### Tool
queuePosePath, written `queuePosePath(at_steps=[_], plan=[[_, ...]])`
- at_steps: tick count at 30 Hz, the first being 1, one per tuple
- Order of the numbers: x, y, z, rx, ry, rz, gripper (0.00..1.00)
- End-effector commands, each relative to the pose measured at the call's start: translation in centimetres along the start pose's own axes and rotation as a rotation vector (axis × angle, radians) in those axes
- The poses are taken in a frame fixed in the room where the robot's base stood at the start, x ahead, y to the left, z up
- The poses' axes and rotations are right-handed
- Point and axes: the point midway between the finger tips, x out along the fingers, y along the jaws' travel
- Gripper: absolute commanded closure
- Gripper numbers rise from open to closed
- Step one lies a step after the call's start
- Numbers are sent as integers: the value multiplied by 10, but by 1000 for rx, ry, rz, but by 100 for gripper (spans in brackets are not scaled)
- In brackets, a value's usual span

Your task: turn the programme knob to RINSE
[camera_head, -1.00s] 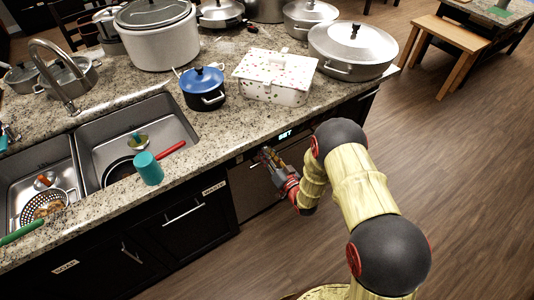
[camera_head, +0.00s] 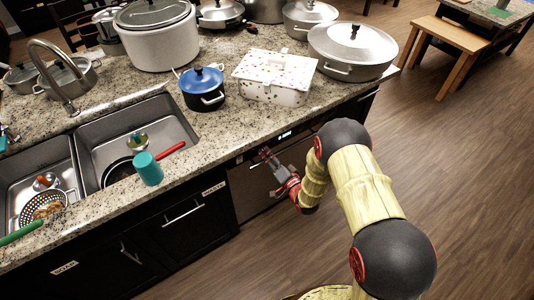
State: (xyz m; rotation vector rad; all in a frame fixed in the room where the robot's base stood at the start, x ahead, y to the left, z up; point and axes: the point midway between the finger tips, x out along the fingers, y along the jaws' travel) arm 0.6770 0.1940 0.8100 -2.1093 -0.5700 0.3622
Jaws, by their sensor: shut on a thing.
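The dishwasher front (camera_head: 248,184) is set under the counter, with a small lit display (camera_head: 285,135) along its top strip. The display's letters are too small to read for sure. My gripper (camera_head: 265,155) is at that top strip, left of the display, shut on the programme knob. The knob itself is hidden by the fingers, so its pointer and the RINSE mark cannot be made out.
The granite counter edge (camera_head: 225,152) runs just above my gripper. On it stand a blue pot (camera_head: 205,90), a speckled white box (camera_head: 272,78), a large lidded pan (camera_head: 350,50) and a teal cup (camera_head: 148,168).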

Motion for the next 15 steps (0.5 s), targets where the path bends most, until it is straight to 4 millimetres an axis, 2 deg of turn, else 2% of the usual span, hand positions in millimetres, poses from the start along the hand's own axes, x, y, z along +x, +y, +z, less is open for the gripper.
queuePosePath(at_steps=[10, 11, 15], plan=[[0, 1, 0, 2, 1, 2, 98], [0, 1, 0, 2, 1, 2, 72], [0, 1, 0, 2, 1, 2, 64]])
